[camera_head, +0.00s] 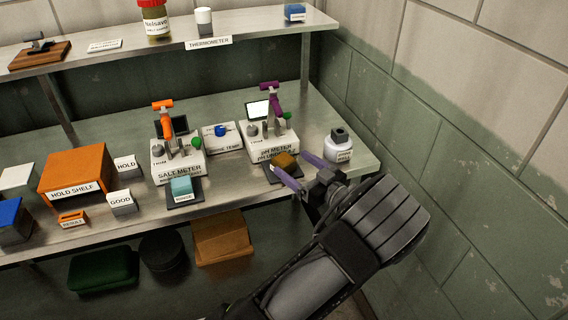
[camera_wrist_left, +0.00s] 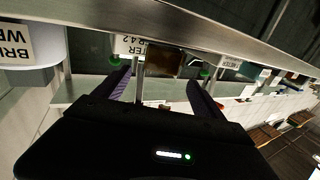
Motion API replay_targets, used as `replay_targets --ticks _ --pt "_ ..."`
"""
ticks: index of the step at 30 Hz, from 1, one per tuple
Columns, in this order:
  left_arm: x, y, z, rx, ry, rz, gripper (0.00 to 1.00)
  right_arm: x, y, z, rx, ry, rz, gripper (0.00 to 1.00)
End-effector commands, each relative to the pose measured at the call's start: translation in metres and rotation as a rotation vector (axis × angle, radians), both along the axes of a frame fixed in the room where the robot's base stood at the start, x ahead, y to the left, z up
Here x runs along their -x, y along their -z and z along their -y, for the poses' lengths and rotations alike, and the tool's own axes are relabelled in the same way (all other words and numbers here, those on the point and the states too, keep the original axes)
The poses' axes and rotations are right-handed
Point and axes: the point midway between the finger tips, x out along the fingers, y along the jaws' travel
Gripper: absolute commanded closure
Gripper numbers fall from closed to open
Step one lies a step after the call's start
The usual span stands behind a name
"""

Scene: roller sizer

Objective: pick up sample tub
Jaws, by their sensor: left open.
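A small brown tub (camera_head: 284,160) sits on the dark pad in front of the pH meter (camera_head: 270,143). It also shows in the left wrist view (camera_wrist_left: 165,63), ahead of and between my fingers. A teal tub (camera_head: 181,186) with a white label sits on the pad of the salt meter (camera_head: 177,165). Which of the two is the sample tub I cannot read for sure. My left gripper (camera_head: 289,164) is open, with its purple fingertips at the brown tub, one on either side; contact is not visible. My right gripper is not in view.
A white brine jar (camera_head: 338,146) stands close right of the gripper, near the wall. The orange hold shelf box (camera_head: 75,175) and the HOLD and GOOD signs stand left. An upper shelf (camera_head: 250,24) runs above. Boxes lie under the bench.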

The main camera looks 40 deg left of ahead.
Motion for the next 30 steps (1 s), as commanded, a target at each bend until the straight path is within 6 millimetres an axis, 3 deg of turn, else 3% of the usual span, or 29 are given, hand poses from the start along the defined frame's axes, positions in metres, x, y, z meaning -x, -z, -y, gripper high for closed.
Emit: replay_targets --ticks 8,21,30 --pt "-0.001 0.000 -0.001 0.000 0.001 -0.001 0.20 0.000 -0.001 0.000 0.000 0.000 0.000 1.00" --pt "-0.012 0.001 -0.049 0.000 0.001 0.001 0.20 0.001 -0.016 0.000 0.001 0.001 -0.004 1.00" --pt "-0.012 0.002 -0.050 0.001 0.002 0.001 0.20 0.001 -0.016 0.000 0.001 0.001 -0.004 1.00"
